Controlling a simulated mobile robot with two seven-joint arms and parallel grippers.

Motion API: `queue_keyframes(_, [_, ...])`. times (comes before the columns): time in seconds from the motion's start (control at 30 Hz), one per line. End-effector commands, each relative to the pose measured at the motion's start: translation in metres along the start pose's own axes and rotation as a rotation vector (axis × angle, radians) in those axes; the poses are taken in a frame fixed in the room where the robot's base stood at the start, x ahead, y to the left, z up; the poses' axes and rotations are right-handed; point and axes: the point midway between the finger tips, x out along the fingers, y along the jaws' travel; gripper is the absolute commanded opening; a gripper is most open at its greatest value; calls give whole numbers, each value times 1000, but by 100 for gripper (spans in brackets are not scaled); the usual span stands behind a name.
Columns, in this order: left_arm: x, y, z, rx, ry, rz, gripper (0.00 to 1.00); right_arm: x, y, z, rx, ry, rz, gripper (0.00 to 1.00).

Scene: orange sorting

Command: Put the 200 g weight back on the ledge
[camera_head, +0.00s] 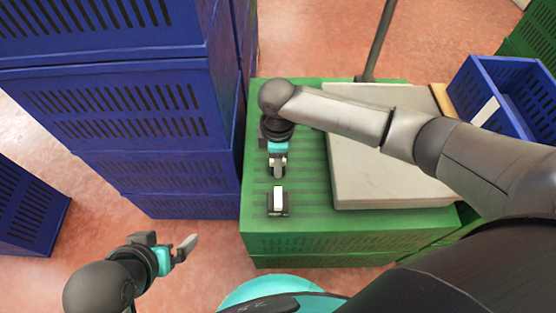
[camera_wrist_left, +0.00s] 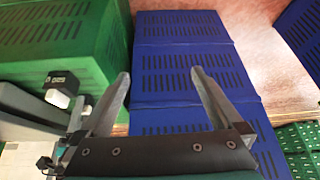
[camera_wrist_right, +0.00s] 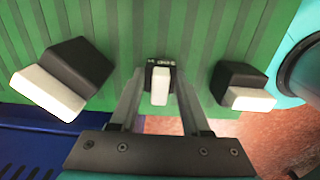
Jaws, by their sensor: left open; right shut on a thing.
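My right gripper (camera_head: 278,170) is shut on a small black and white weight (camera_wrist_right: 160,84), which I take as the 200 g weight; its label is too small to read surely. The gripper is over the green ledge (camera_head: 310,160), the crate top left of the grey scale plate. I cannot tell whether the held weight touches the ledge. Another black and white weight (camera_head: 278,200) stands nearer the front edge. The right wrist view shows one weight (camera_wrist_right: 243,87) to the right and a tilted-looking one (camera_wrist_right: 60,78) to the left. My left gripper (camera_head: 185,248) is open and empty, left of the crate.
The grey scale plate (camera_head: 385,165) fills the crate's right part, with a dark pole (camera_head: 378,40) behind it. Tall blue crates (camera_head: 150,110) stand close on the left. An open blue crate (camera_head: 505,95) is at the right. Reddish floor lies in front.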

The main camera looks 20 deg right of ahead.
Motion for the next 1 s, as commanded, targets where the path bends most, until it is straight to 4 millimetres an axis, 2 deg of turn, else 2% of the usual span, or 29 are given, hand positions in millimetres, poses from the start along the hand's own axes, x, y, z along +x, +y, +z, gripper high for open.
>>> queue_keyframes(0.17, [0, 0, 0, 0, -4, -1, 100, 2, 0, 0, 0, 1, 1, 0])
queue_keyframes(0.2, [0, 0, 0, 0, -4, -1, 100, 3, 0, 0, 0, 1, 1, 49])
queue_keyframes(0.43, [0, 0, 1, 0, -4, -2, 100, 3, 0, 0, 0, 0, 0, 75])
queue_keyframes(0.77, [0, 0, 0, -1, -2, -1, 100, 0, 0, 0, 0, 0, 1, 77])
queue_keyframes(1.0, [8, -6, 13, -8, -94, -15, 100, -29, 1, 0, 0, 2, 2, 77])
